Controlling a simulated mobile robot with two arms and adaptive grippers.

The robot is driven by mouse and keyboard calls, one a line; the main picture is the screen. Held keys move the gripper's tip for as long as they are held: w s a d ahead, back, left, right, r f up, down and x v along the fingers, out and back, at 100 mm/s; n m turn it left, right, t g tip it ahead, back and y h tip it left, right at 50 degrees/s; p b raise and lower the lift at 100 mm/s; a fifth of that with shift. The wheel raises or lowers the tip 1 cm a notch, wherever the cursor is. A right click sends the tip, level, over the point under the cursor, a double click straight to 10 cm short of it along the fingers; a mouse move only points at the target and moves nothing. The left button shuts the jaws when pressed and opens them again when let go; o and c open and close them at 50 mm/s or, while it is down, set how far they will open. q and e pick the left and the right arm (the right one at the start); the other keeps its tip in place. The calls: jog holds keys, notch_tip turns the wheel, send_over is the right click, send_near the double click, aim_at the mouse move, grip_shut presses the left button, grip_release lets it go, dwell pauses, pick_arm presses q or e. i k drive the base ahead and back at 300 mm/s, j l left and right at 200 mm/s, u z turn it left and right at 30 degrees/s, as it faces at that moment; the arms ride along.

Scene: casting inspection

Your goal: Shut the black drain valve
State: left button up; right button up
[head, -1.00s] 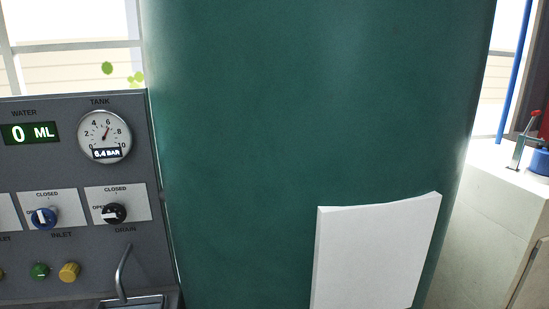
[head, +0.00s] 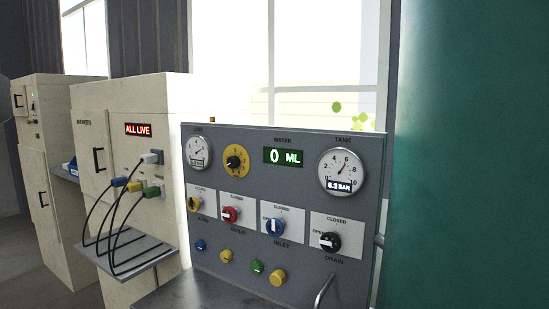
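The black drain valve (head: 330,242) sits at the right end of the valve row on the grey panel (head: 225,145), above the word DRAIN. Its white plate has CLOSED above the knob and OPEN at its left. The white bar on the knob lies roughly level, toward the OPEN side. Neither of my grippers is in view.
Blue inlet (head: 274,227), red (head: 230,214) and yellow (head: 194,204) valves stand left of it. A curved metal spout (head: 323,291) rises below. A green tank (head: 470,160) fills the right. A cabinet with cables (head: 130,180) stands left.

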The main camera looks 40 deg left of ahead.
aim_at(332, 238)
jog(key=u, duration=1.05)
